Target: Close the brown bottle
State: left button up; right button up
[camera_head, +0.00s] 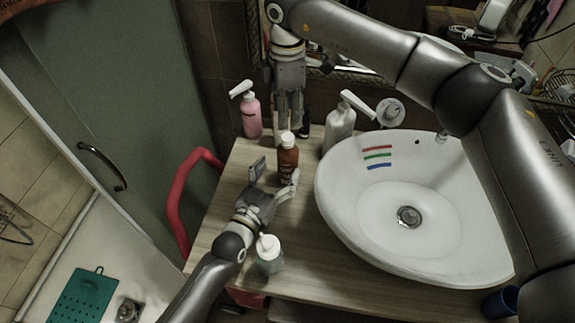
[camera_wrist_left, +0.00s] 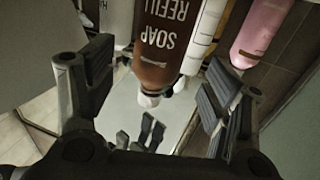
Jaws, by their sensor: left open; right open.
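The brown bottle (camera_head: 288,165) stands upright on the wooden counter, left of the basin. A white cap (camera_head: 288,138) shows at its top; I cannot tell whether it is seated tight. In the left wrist view the brown bottle (camera_wrist_left: 160,38) appears upside down with "SOAP REFILL" lettering, and the white cap (camera_wrist_left: 148,98) is at its lower end. My left gripper (camera_head: 276,176) is open, low at the bottle's near side, its fingers spread to either side without visible grip. My right gripper (camera_head: 290,112) is open, pointing down just behind and above the bottle, its fingertips partly hidden.
A pink pump bottle (camera_head: 252,117) stands behind left; a white pump bottle (camera_head: 339,128) stands right of the brown one. A pale green bottle (camera_head: 269,256) is close to my left forearm. The white basin (camera_head: 335,215) fills the right side. Some bare counter (camera_head: 225,205) lies left.

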aim_at(284, 163)
pick_arm(q)
jog(key=x, duration=0.6)
jog(key=shift+w+d, duration=0.15)
jog(key=shift+w, duration=0.05)
pick_arm(e)
jog(key=shift+w, duration=0.15)
pick_arm(q)
jog(key=shift+c, duration=0.3)
